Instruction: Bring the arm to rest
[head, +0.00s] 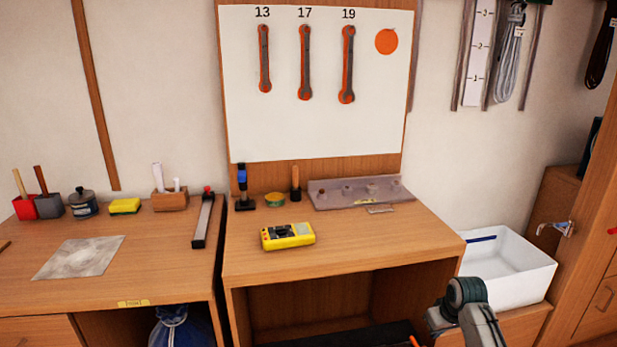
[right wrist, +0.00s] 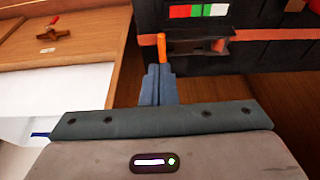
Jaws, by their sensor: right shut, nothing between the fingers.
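My right arm (head: 468,308) comes in at the lower right of the head view, in front of the right-hand bench and the white bin. Most of its gripper is cut off by the bottom edge there. In the right wrist view the right gripper (right wrist: 162,50) has its blue-grey fingers together, ending in an orange tip. I see nothing held between them. The fingers point toward a black case (right wrist: 275,50) with coloured labels; I cannot tell whether they touch it. My left arm and gripper are in neither view.
The right bench (head: 345,240) has an open space below its top. A yellow multimeter (head: 288,236) lies on it. A white bin (head: 510,268) stands to its right. Three wrenches hang on the white board (head: 250,130). The left bench (head: 150,270) holds several small items.

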